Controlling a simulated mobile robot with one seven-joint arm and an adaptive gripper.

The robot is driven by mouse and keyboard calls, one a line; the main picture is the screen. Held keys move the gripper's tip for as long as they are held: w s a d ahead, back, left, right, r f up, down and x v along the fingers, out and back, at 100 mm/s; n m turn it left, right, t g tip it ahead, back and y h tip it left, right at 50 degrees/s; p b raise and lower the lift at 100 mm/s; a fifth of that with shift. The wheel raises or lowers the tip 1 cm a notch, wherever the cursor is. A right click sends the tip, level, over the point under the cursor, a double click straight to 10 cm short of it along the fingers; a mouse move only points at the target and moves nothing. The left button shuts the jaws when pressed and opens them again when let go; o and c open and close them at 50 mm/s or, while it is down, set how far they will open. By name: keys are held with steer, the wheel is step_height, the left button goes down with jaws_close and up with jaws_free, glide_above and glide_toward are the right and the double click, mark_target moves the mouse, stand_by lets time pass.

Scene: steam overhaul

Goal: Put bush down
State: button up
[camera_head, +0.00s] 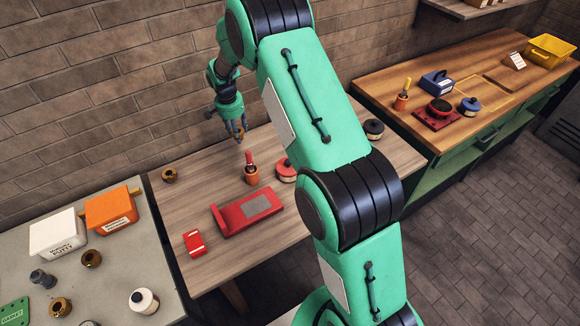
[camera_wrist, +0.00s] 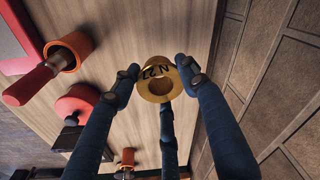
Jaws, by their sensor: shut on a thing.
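My gripper (camera_head: 240,136) is above the back part of the middle wooden bench (camera_head: 185,205), near the brick wall. In the wrist view its fingers (camera_wrist: 158,88) are closed around a brass bush (camera_wrist: 155,90) with dark lettering like "N 27" on its rim. I cannot make the held bush out clearly in the head view. How high it is above the bench is hard to tell. Another brass-brown bush (camera_head: 169,174) stands on the bench's back left corner.
An orange pot with a red handle (camera_head: 252,174), a red round tin (camera_head: 286,170), a red plate fixture (camera_head: 247,211) and a small red block (camera_head: 194,242) stand on the middle bench. A grey left bench (camera_head: 110,285) holds boxes and fittings. My arm hides the bench's right part.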

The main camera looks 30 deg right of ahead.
steer(key=d+m, duration=0.3)
steer(key=d, duration=1.2)
steer(key=shift+s+p, duration=0.3)
steer(key=shift+a+f, duration=0.1)
steer(key=shift+f, duration=0.05)
glide_above(273, 143)
steer(key=shift+a+f+b, duration=0.15)
steer(key=shift+f+b, duration=0.1)
steer(key=shift+f, duration=1.3)
steer(key=shift+a+f+b, duration=0.15)
steer(key=shift+f+b, duration=0.05)
steer(key=shift+f, duration=1.3)
steer(key=shift+f, duration=1.85)
steer(key=shift+f+b, duration=0.1)
steer(key=shift+b, duration=0.25)
steer(key=o, duration=1.5)
steer(key=shift+s+f, duration=0.1)
